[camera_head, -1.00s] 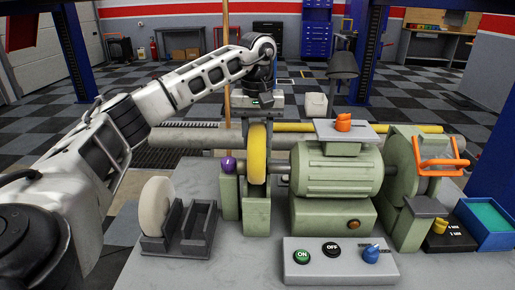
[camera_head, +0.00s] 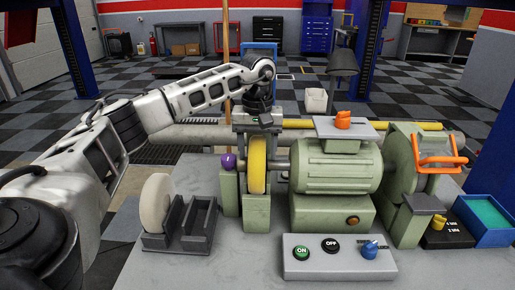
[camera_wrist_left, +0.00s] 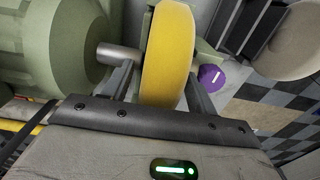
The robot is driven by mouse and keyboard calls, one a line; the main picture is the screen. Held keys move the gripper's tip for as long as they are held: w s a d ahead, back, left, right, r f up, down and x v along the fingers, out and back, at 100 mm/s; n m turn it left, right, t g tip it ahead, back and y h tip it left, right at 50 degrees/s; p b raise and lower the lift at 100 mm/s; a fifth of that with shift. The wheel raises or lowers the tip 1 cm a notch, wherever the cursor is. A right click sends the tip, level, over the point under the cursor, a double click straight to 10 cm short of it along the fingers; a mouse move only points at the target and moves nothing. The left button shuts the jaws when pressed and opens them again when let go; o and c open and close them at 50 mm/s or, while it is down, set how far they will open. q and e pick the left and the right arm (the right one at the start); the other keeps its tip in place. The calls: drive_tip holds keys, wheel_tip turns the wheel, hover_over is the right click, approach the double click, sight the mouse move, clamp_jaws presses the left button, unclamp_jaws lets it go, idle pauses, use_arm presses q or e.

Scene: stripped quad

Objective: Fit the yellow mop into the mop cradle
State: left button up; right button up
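The yellow mop (camera_head: 257,165) is a thick yellow wheel on the spindle at the left end of the green machine (camera_head: 338,172). It also shows in the left wrist view (camera_wrist_left: 170,50). My left gripper (camera_head: 258,142) is above the yellow mop, pointing down. In the left wrist view its open fingers (camera_wrist_left: 161,78) straddle the wheel's top, with a gap visible on one side. The dark mop cradle (camera_head: 197,228) stands left of the machine. A white mop (camera_head: 155,204) sits upright in its left slot; the right slot is empty. My right gripper is not in view.
A purple knob (camera_head: 228,161) is left of the yellow mop, on a green post. A control box (camera_head: 338,260) with buttons stands at the front. Orange handles (camera_head: 440,163) and a blue tray (camera_head: 486,220) are at the right.

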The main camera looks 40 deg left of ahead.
use_arm(q)
drive_tip(key=shift+r, duration=0.1)
wheel_tip(320, 180, up, 12)
drive_tip(key=shift+r+p, duration=0.1)
drive_tip(key=shift+p, duration=0.2)
idle(0.4)
idle(0.3)
